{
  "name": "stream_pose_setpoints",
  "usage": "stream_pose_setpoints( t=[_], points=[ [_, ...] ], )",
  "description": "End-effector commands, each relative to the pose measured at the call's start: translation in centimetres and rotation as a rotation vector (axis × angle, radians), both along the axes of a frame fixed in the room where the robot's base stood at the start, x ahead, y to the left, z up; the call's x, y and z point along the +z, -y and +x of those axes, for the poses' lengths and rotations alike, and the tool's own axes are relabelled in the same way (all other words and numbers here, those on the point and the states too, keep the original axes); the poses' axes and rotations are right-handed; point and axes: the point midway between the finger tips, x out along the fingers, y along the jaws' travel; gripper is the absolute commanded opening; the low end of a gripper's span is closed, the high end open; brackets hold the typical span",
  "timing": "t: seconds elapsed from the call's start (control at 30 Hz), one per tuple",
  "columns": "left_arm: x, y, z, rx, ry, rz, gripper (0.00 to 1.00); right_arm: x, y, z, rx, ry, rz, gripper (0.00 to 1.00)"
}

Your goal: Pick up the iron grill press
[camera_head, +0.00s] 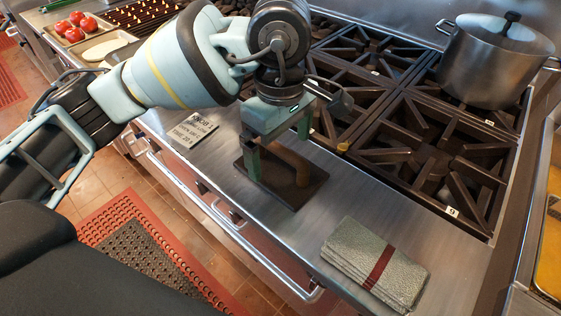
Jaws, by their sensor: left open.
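The iron grill press (287,189) is a dark flat rectangular plate with a brown upright handle on top. It lies on the steel counter in front of the burners, in the middle of the head view. My left gripper (277,150) points down right over the press, with its greenish fingers apart. One finger is on the left side of the handle; the other is largely hidden near the handle's far side. I cannot tell if the fingers touch the handle. My right gripper is not in view.
Burner grates (420,145) fill the area behind the counter, with a lidded steel pot (495,65) at the back right. A folded grey cloth with a red band (375,262) lies at the right front. A small sign (193,130) lies left of the press. A rail (240,235) runs along the counter front.

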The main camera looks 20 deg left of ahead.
Motion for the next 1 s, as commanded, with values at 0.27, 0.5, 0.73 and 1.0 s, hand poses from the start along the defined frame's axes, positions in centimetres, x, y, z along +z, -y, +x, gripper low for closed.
stream_pose_setpoints(
  t=[0.27, 0.5, 0.73, 1.0],
  points=[
    [-3.3, -0.1, 0.0, 0.001, -0.001, 0.001, 1.00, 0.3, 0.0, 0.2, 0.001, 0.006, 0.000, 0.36],
    [-3.6, -0.1, 0.0, 0.001, 0.001, 0.001, 1.00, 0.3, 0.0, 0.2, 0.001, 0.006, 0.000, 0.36],
    [-3.6, -0.1, 0.0, 0.001, 0.001, 0.001, 0.75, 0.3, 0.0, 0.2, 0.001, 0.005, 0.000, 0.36],
    [-3.5, -0.1, 0.0, 0.001, 0.001, 0.001, 0.40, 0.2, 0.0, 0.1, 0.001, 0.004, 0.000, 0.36]
  ],
)
